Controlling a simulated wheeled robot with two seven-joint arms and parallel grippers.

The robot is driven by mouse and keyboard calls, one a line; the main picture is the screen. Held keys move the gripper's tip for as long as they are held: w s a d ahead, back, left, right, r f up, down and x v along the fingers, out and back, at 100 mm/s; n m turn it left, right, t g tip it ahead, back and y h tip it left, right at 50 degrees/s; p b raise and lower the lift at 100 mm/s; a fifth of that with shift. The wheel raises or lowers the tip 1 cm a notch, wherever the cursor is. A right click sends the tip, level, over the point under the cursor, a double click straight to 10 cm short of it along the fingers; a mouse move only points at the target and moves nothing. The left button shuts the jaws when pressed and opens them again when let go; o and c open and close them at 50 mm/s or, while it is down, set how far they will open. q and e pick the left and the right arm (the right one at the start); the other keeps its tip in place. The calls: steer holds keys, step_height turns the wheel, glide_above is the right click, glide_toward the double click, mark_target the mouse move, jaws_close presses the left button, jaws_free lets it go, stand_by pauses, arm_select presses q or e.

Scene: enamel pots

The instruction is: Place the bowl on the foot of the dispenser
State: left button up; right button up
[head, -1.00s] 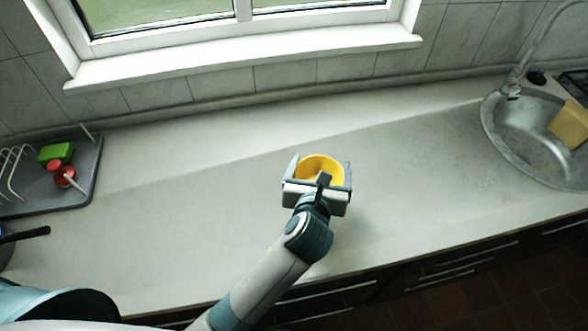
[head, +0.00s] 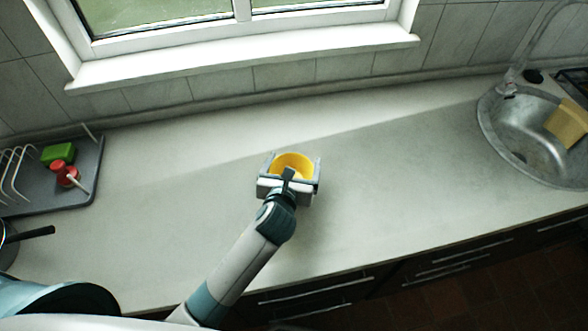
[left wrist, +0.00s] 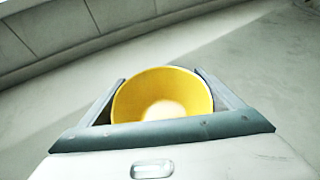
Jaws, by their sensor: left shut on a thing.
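A yellow bowl (head: 293,162) is in my left gripper (head: 291,165) over the middle of the counter in the head view. The gripper's two fingers are shut on the bowl from its left and right sides. No dispenser shows in these views. My right gripper is not in view.
A grey drying rack (head: 89,172) with a green sponge (head: 58,153) and a red-capped item (head: 65,173) stands at left.

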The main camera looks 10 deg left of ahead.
arm_select(q)
steer(key=shift+f, duration=1.6)
steer(key=shift+f, duration=0.1)
steer(key=o, duration=1.2)
steer(key=shift+c, duration=0.2)
steer(key=shift+s, duration=0.1)
steer(key=b+v, duration=0.1)
steer(key=v, duration=1.1)
